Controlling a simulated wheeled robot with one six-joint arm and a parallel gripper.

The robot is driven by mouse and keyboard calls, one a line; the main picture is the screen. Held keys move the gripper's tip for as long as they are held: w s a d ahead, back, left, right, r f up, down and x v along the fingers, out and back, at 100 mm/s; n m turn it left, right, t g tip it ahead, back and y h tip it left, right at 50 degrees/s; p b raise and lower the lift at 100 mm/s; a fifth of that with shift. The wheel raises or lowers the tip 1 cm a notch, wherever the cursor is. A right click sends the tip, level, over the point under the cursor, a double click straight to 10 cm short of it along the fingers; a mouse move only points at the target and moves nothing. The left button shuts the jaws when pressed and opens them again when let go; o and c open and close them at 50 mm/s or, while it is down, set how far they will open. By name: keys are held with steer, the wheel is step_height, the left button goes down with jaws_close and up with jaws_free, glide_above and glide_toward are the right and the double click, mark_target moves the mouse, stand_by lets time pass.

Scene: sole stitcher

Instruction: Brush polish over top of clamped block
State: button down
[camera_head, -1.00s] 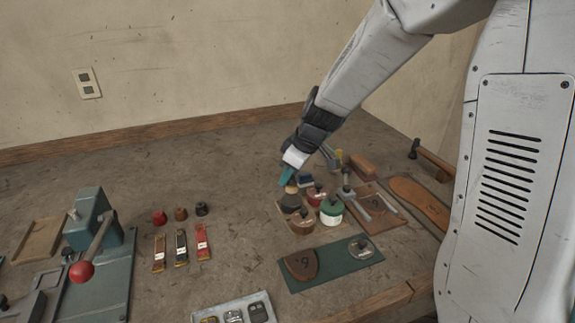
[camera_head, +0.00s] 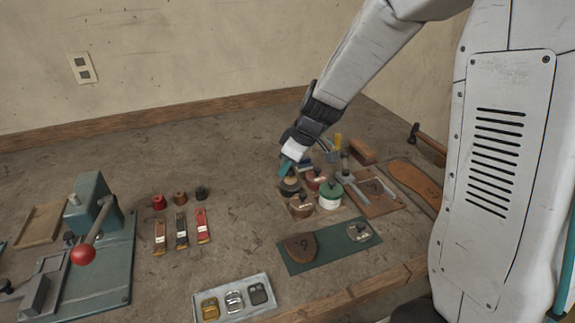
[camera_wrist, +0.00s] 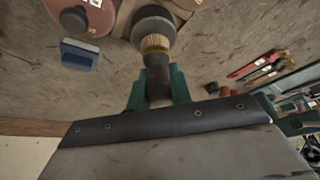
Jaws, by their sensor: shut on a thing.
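My gripper (camera_head: 287,168) is shut on a brush (camera_wrist: 155,45) with a dark handle and a tan tip. In the wrist view, my green fingers close around the handle (camera_wrist: 157,77), and the tip meets a dark round jar (camera_wrist: 152,21). In the head view, that jar (camera_head: 290,188) sits in a cluster of jars under my gripper; whether the tip is inside it cannot be told. A grey clamp (camera_head: 346,172) stands at a brown board (camera_head: 387,208) just right of the jars. A dark marked piece (camera_head: 373,187) lies on the board; whether it is the clamped block is unclear.
Red-lidded jars and a white jar with a green lid (camera_head: 331,196) crowd beside the dark jar. A wooden block (camera_head: 362,151) lies behind. A green mat (camera_head: 312,262) is in front; a green press (camera_head: 92,215) stands far left.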

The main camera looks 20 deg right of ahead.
steer(key=shift+f, duration=0.6)
stand_by(1.2)
steer(key=shift+r, duration=3.55)
